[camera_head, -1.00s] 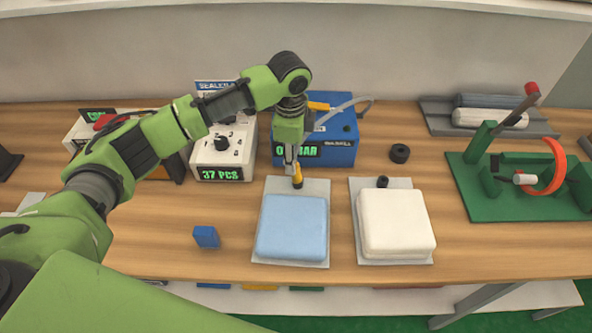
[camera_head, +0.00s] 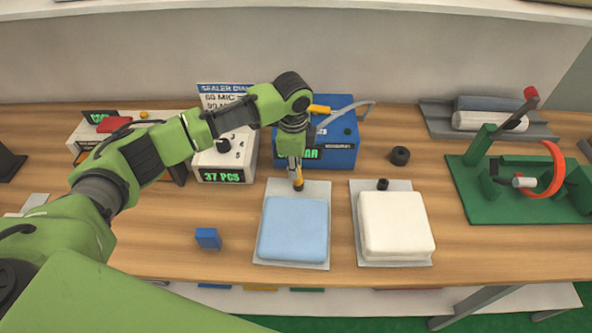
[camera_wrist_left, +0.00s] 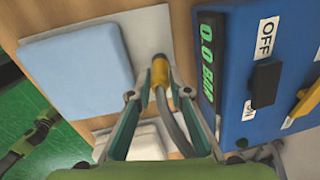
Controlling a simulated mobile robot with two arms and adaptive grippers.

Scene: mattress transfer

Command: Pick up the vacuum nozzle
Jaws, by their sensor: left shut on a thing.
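The vacuum nozzle (camera_head: 298,184) has a yellow body and a black end, and stands at the back edge of the bag under the blue mattress. In the left wrist view the nozzle (camera_wrist_left: 159,72) shows with a grey hose running back between my fingers. My left gripper (camera_head: 295,170) is shut on the nozzle from above; it also shows in the left wrist view (camera_wrist_left: 159,97). The light blue mattress (camera_head: 293,229) lies on its clear grey bag sheet, just in front of the nozzle. My right gripper is not in view.
A blue pump box (camera_head: 340,133) with a pressure display stands close behind the gripper. A white sealer box (camera_head: 222,160) is left of it. A white mattress (camera_head: 395,222), a black knob (camera_head: 400,156), a green fixture (camera_head: 530,190) and a small blue block (camera_head: 207,238) also occupy the table.

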